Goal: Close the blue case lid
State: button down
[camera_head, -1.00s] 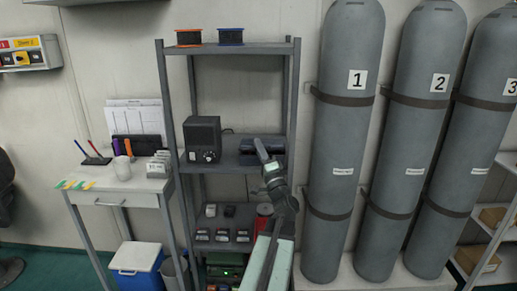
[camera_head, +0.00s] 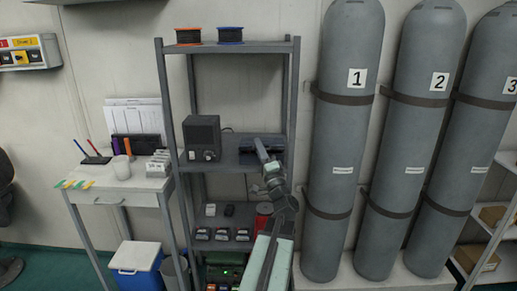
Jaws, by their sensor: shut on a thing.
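A dark blue-black case (camera_head: 247,157) sits on the middle shelf of the grey rack, right of a black box-shaped unit. Its far part stands up behind my gripper, and its right side is partly hidden by my arm. How far its lid stands open is too small and dark to tell. My gripper (camera_head: 261,149) is at the front of this case, its fingers overlapping it in the picture. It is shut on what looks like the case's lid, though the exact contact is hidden.
The black unit (camera_head: 203,138) stands close on the left. A rack post (camera_head: 294,110) rises just to the right, with grey cylinder 1 (camera_head: 345,140) beyond. A blue cooler with a white lid (camera_head: 136,262) stands on the floor. The shelf below holds small devices and a red can (camera_head: 264,212).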

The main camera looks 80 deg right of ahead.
jog(key=shift+a+r, duration=0.1)
jog(key=shift+a, duration=0.1)
jog(key=c, duration=1.9)
grip_release()
jog(key=shift+o, duration=0.4)
jog(key=shift+a+r, duration=0.15)
jog(key=shift+a, duration=0.05)
jog(key=shift+d, duration=0.1)
